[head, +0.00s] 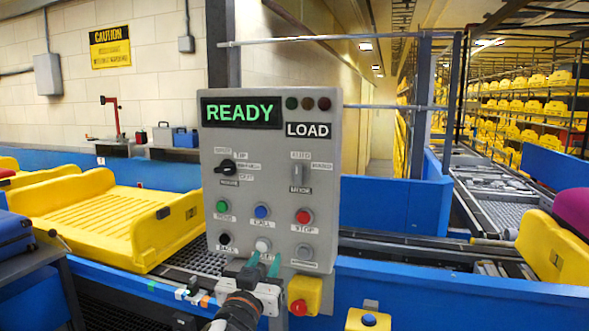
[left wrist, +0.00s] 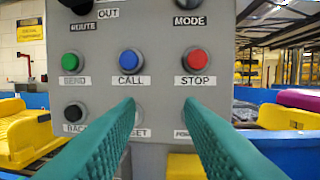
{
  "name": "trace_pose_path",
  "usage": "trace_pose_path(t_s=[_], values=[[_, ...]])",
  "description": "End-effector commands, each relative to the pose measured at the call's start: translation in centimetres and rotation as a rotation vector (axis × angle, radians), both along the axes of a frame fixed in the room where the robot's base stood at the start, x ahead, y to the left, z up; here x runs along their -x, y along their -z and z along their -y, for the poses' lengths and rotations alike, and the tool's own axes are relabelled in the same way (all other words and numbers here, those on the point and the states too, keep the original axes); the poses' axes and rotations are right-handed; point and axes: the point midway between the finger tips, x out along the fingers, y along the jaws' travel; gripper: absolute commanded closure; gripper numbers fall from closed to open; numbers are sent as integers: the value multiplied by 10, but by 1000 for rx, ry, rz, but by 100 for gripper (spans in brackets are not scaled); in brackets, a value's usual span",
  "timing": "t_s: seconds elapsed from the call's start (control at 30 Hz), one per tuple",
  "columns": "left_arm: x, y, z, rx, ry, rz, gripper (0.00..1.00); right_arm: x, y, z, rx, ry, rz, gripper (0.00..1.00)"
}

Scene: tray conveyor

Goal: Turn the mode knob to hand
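The mode knob (head: 298,175) is a grey upright handle on the right side of the grey control panel (head: 328,135). Small labels sit above and beside it, the upper one seeming to read AUTO, with MODE below. In the left wrist view only the knob's lower end (left wrist: 188,4) shows at the top edge, above the MODE label. My left gripper (head: 264,262) is in front of the panel's lower part, below the knob and to its left. Its green fingers (left wrist: 160,104) are apart with nothing between them. They partly hide the bottom row of buttons. My right gripper is not in view.
The panel also has a black route knob (head: 227,167), green (head: 223,206), blue (head: 262,211) and red (head: 304,216) buttons. A yellow box with a red button (head: 301,295) is below. A yellow tray (head: 110,225) is left. The display (head: 241,113) reads READY.

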Motion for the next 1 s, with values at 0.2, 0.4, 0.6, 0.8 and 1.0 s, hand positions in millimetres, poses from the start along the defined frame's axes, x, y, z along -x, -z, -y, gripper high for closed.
trace_pose_path(t_s=[0.2, 0.4, 0.6, 0.8, 1.0], values=[[33, -110, 23, 55, 72, 211, 65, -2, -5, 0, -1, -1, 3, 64], [26, -130, 30, 64, 83, 237, 65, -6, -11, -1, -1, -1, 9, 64], [-8, -146, 41, 62, 80, 235, 65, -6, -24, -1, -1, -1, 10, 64], [-42, -159, 52, 62, 80, 234, 65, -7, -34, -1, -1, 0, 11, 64], [-62, -166, 58, 63, 82, 235, 65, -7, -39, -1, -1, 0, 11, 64]])
